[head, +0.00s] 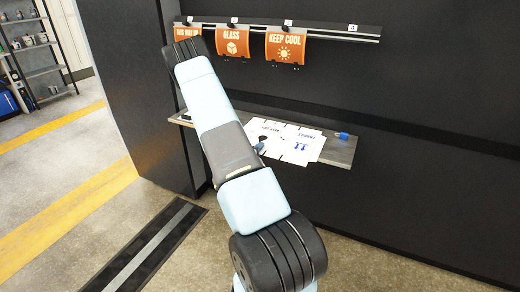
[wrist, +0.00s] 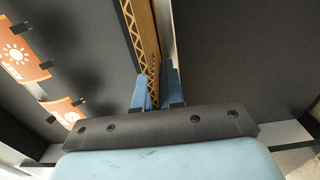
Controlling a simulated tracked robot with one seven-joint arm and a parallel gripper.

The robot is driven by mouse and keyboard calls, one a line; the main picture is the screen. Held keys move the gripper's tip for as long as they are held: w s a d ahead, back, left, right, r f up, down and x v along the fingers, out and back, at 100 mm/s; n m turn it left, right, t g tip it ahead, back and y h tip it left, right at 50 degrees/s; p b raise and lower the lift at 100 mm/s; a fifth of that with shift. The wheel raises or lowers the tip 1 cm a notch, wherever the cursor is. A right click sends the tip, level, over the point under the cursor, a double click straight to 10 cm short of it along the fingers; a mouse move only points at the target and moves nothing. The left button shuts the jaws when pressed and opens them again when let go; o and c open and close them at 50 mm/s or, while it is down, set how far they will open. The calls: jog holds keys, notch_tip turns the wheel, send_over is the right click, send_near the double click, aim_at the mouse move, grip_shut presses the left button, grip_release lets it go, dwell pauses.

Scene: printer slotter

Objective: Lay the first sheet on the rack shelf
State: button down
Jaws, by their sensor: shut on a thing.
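My gripper (wrist: 158,88) has its two blue fingers closed on either side of a thin tan corrugated edge (wrist: 142,38) in the wrist view. That edge runs up and away between the fingers, seen nearly edge-on, so its face and any print are hidden. In the head view my arm reaches to the upper left and the fingers are hidden. The rack shelf (head: 341,152) is a grey ledge below the rail, partly behind my arm. White printed sheets (head: 296,143) lie on it, one with blue arrows.
A rail (head: 330,33) with number tags runs above the shelf. Orange labels hang from it: THIS WAY UP (head: 186,32), partly behind my arm, GLASS (head: 233,43) and KEEP COOL (head: 285,47). A small blue item (head: 342,135) sits at the shelf's right. Open floor lies left.

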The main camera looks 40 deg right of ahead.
jog(key=c, duration=1.2)
grip_release()
jog(key=shift+c, duration=0.2)
